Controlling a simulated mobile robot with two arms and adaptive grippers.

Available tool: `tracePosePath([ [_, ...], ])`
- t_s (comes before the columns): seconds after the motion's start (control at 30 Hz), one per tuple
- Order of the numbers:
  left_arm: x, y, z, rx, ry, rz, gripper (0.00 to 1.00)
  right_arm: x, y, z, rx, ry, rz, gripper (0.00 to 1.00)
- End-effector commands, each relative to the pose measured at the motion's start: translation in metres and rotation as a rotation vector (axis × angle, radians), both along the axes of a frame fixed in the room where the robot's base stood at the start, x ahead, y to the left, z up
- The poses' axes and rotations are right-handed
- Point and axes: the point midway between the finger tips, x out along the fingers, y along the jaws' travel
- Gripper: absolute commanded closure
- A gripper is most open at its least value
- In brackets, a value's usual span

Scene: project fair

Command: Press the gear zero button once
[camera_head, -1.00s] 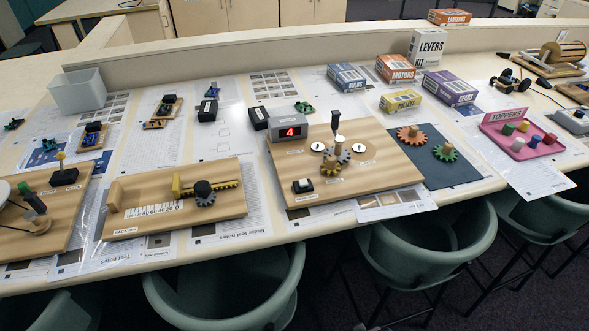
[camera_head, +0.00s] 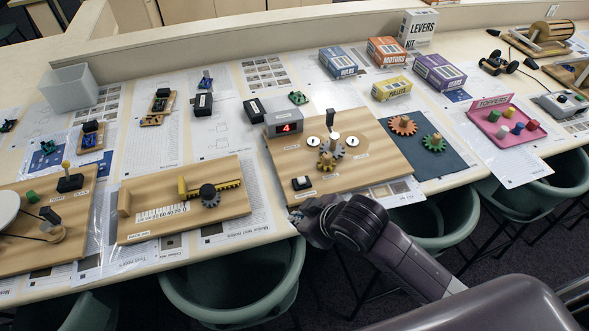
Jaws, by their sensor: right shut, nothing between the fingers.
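The gear board (camera_head: 370,170) is a wooden board on the table with small meshed gears (camera_head: 329,152) and a grey display box (camera_head: 284,124) showing a red 4. A black button on a white base (camera_head: 301,183), which looks like the gear zero button, sits at the board's front left corner. Its label is too small to read. My right gripper (camera_head: 298,217) is shut and empty, just in front of the board's front edge, below the button in the picture and apart from it. My left gripper is out of view.
A rack board (camera_head: 150,193) lies left of the gear board. A dark mat (camera_head: 440,172) with an orange and a green gear lies to the right, then a pink tray (camera_head: 510,140). Kit boxes (camera_head: 387,51) stand behind. Green chairs (camera_head: 240,285) line the front edge.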

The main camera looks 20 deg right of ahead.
Motion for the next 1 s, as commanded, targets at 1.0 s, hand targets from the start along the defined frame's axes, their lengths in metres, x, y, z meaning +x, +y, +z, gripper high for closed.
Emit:
tracePosePath([
  [1.0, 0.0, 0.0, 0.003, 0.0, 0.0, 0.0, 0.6, 0.131, -0.054, 0.087, -0.267, -0.224, 0.224, 1.0],
])
